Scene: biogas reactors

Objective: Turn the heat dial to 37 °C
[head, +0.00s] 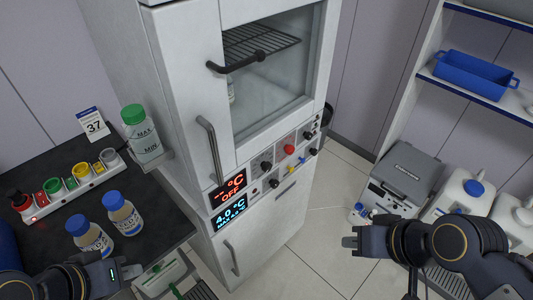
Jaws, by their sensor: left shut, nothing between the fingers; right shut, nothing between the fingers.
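The tall white cabinet (255,240) has a control panel with two displays. The upper display (229,190) glows red and reads "-- °C" and "OFF". The lower display (231,214) glows blue and reads 4.0 °C. Beside them sit a black knob (266,167), a red knob (289,149), another black knob (307,135) and small coloured parts. I cannot read the labels or tell which knob is the heat dial. My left gripper (130,270) is shut and empty, low at the left by the bench. My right gripper (349,242) is shut and empty, right of the cabinet, apart from the panel.
The cabinet's door handle (210,148) sticks out. A grey box (405,170) and white canisters (462,195) stand right.

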